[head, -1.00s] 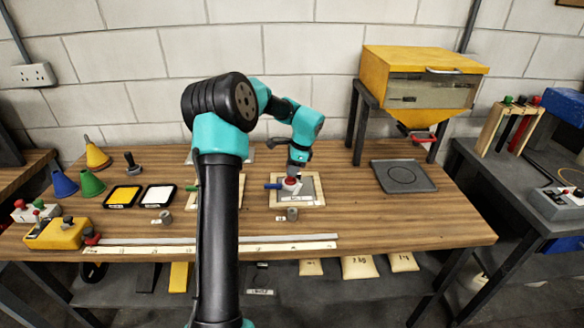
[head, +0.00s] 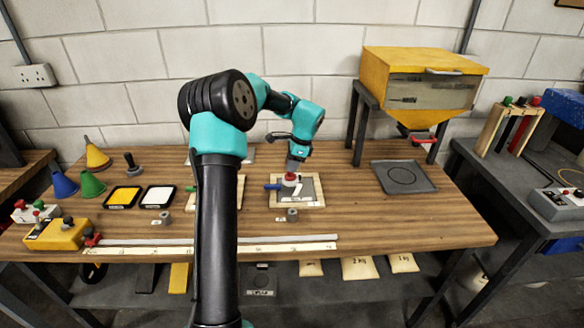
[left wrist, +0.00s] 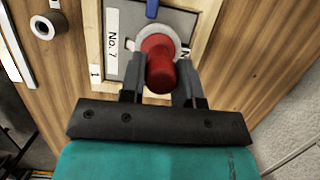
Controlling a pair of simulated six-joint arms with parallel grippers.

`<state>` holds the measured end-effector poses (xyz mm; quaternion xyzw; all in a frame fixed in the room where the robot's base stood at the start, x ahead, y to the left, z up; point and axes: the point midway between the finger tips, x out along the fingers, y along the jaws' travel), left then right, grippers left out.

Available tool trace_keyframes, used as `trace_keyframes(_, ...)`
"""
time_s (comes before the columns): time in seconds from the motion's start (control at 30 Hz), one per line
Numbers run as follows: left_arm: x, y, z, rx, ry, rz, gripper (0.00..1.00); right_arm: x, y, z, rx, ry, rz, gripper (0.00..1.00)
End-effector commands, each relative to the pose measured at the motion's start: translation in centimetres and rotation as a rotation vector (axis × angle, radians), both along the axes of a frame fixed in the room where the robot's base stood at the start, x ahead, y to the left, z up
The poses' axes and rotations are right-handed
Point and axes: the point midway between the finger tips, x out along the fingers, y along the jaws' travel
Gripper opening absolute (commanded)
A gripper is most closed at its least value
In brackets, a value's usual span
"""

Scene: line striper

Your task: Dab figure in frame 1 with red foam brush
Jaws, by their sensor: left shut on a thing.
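My left gripper (head: 291,169) is shut on the red foam brush (head: 291,177), over the framed plate at the middle of the bench. The left wrist view shows the brush's red handle (left wrist: 158,64) between the fingers, with a pale round part at its far end. Frame 1 (left wrist: 96,85) has a wooden border, a "1" tag and a grey plate marked "No. 7". In the head view, a white figure (head: 298,191) shows on this frame (head: 318,195) beside the brush. The handle hides the contact point, so I cannot tell whether the brush touches. My right gripper is out of view.
A blue handle (head: 272,187) sticks out at the frame's left side. A small grey cylinder (head: 292,214) stands in front. Yellow (head: 122,196) and white (head: 157,196) paint trays lie left, and a long rule (head: 210,246) lies along the front. A yellow hopper (head: 420,85) stands at right.

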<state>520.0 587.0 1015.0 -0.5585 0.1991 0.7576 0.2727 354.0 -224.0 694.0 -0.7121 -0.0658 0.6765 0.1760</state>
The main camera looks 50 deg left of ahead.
Motion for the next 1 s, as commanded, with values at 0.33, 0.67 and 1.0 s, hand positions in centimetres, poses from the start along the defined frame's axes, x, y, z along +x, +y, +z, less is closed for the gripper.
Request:
trace_keyframes(0.33,0.0,0.0,1.9,-0.001,-0.001,0.000,0.11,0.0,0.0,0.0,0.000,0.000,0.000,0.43)
trace_keyframes(0.67,0.0,0.0,2.1,0.000,0.000,0.000,0.11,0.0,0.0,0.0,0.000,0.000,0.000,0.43)
trace_keyframes(1.0,0.0,0.0,4.2,0.001,-0.002,0.000,0.11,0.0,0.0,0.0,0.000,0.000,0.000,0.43)
